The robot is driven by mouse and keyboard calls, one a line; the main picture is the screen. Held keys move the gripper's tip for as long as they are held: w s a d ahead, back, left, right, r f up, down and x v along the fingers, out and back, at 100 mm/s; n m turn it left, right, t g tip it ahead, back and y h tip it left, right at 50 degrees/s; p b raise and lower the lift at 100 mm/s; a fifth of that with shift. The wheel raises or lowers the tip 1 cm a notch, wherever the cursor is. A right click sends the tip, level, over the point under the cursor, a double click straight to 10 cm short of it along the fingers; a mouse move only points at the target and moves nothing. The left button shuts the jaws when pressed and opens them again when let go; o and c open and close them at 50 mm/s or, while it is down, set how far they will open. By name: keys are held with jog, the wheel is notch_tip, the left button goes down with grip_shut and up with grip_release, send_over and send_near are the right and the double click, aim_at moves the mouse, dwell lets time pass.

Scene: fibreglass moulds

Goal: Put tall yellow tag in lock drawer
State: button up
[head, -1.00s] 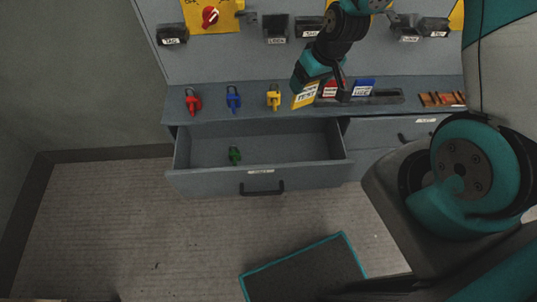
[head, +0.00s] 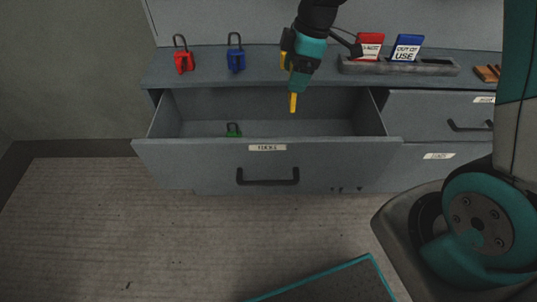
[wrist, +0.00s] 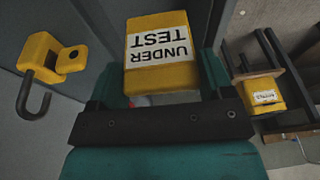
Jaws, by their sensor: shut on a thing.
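The tall yellow tag (head: 293,103) is in my gripper (head: 297,85), hanging edge-on over the open drawer in the head view. In the wrist view the tag (wrist: 165,75) shows its white label reading UNDER TEST, upside down, between the fingers. The lock drawer (head: 210,158) is pulled out, with a label and a dark handle on its front. A green padlock (head: 233,131) lies inside, left of the tag. The tag appears above the drawer floor, toward the back right; its exact height cannot be told.
Red (head: 184,61) and blue (head: 236,60) padlocks stand on the counter behind the drawer. A yellow padlock (wrist: 40,65) shows in the wrist view. A grey rack (head: 400,68) holds a red tag (head: 369,45) and a blue tag (head: 406,47). The drawer's middle is clear.

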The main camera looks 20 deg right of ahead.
jog(key=d+b+x, duration=0.1)
jog(key=x, duration=0.5)
jog(key=d+b+x, duration=0.2)
jog(key=x, duration=0.5)
jog(key=d+f+b+x, duration=0.1)
jog(key=x, duration=0.5)
jog(key=shift+s+d+f, duration=0.1)
jog(key=shift+d+f, duration=0.15)
jog(key=shift+f, duration=0.05)
jog(key=shift+f+b, duration=0.1)
jog(key=shift+b, duration=0.2)
jog(key=o, duration=1.1)
jog(key=shift+c, duration=0.2)
jog(key=p+v, duration=0.3)
jog(key=v, duration=0.9)
jog(key=s+a+r+m, duration=0.3)
jog(key=s+a+r, duration=0.45)
jog(key=r, duration=0.35)
jog(key=s+a+r+m, duration=0.1)
jog(key=s+r+m, duration=0.1)
jog(key=s, duration=0.5)
jog(key=s+a+r+m+y, duration=0.1)
jog(key=s+r+m, duration=0.1)
jog(key=s+r, duration=0.3)
jog(key=s, duration=0.3)
jog(key=shift+s+a+m, duration=0.25)
jog(key=shift+a+m, duration=0.15)
jog(key=shift+r, duration=0.1)
